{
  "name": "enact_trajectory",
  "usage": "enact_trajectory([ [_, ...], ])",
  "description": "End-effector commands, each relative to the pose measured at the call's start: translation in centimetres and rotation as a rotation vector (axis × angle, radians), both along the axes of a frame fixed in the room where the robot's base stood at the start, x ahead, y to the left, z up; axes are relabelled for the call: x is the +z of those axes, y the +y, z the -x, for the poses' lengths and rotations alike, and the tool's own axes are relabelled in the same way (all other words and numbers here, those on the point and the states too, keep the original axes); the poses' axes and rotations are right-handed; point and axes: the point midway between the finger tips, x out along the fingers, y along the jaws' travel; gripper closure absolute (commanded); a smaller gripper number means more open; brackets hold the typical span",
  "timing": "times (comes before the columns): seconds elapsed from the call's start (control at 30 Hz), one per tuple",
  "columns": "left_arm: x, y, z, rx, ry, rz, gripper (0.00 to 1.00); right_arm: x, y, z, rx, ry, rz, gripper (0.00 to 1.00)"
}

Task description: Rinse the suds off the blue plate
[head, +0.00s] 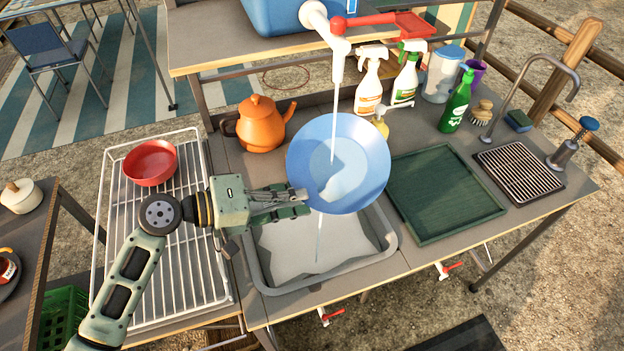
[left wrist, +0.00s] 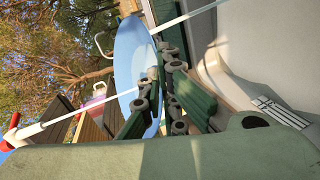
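The blue plate (head: 350,140) is held tilted above the grey basin (head: 268,282), its face towards the head camera. My left gripper (head: 303,201) is shut on the plate's lower left rim; the left wrist view shows the fingers (left wrist: 158,88) pinching the plate (left wrist: 132,50). A thin stream of water (head: 335,110) falls from the white tap (head: 338,48) onto the plate's face, and water runs from below the plate into the basin. A paler patch shows on the plate; I cannot tell whether it is suds or reflection. My right gripper is not in view.
A wire rack (head: 200,268) with a red bowl (head: 150,163) stands left of the basin. An orange kettle (head: 262,124) stands behind. A green tray (head: 445,195) lies right. Spray bottles (head: 368,82) and a green bottle (head: 456,105) stand behind it. A blue water container (head: 275,15) sits above.

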Motion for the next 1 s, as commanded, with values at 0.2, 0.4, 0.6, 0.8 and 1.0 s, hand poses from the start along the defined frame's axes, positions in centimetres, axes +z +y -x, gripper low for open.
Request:
enact_trajectory([
  [0.2,0.1,0.2,1.4,0.000,0.000,0.001,1.00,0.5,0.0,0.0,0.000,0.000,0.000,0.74],
  [0.4,0.1,0.5,3.0,0.000,0.001,0.001,1.00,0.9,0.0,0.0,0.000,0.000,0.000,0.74],
  [0.6,0.1,0.7,4.6,0.000,0.001,0.000,1.00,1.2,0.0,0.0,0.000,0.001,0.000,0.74],
  [0.8,0.1,0.9,6.2,0.001,-0.001,0.001,1.00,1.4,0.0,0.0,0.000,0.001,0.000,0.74],
  [1.0,0.1,1.1,7.6,0.000,0.000,0.001,1.00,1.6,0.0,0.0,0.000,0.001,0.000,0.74],
])
